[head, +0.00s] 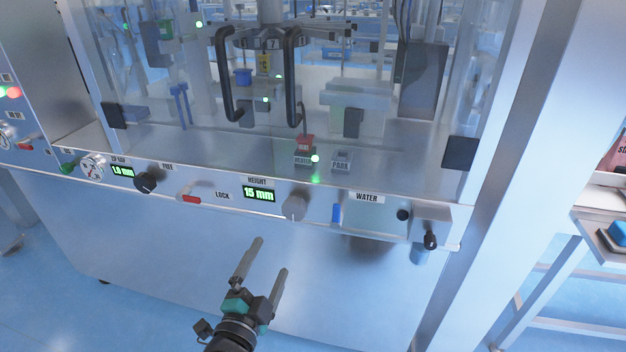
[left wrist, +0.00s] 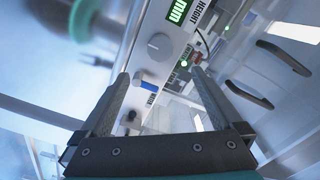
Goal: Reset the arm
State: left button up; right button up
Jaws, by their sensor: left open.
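My left gripper (head: 262,268) is in the lower middle of the head view, in front of the machine's lower metal panel. Its two fingers are spread apart with nothing between them, and they point up toward the control strip. In the left wrist view the two fingers (left wrist: 165,95) are also apart. Between and beyond them show a grey knob (left wrist: 158,45) and a blue part (left wrist: 150,80) on the panel. The same grey knob (head: 294,208) sits right of the "15 mm" height display (head: 259,194) in the head view. My right gripper is not in view.
The machine's clear doors with two black handles (head: 292,80) are above the control strip. A black knob (head: 146,182), a red switch (head: 189,196) and a water outlet box (head: 425,222) stick out from the strip. A side table (head: 600,200) stands at the right.

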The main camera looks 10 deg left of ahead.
pick_arm(q)
jog(key=s+d+f+n+g+p, duration=0.1)
jog(key=s+f+n+g+p, duration=0.3)
jog(key=s+f, duration=0.4)
jog(key=s+d+f+n+g+p, duration=0.1)
jog(key=s+f+g+p, duration=0.45)
jog(key=f, duration=0.55)
jog(key=s+a+f+n+g+p, duration=0.1)
jog(key=s+f+n+g+p, duration=0.1)
jog(key=s, duration=1.1)
jog(key=s+a+f+n+g+p, duration=0.2)
jog(key=s+f+n+g+p, duration=0.1)
jog(key=s, duration=1)
jog(key=f+g+p, duration=0.1)
jog(key=g+p, duration=0.1)
jog(key=p, duration=0.1)
jog(key=shift+s+y, duration=0.2)
jog(key=shift+y, duration=0.1)
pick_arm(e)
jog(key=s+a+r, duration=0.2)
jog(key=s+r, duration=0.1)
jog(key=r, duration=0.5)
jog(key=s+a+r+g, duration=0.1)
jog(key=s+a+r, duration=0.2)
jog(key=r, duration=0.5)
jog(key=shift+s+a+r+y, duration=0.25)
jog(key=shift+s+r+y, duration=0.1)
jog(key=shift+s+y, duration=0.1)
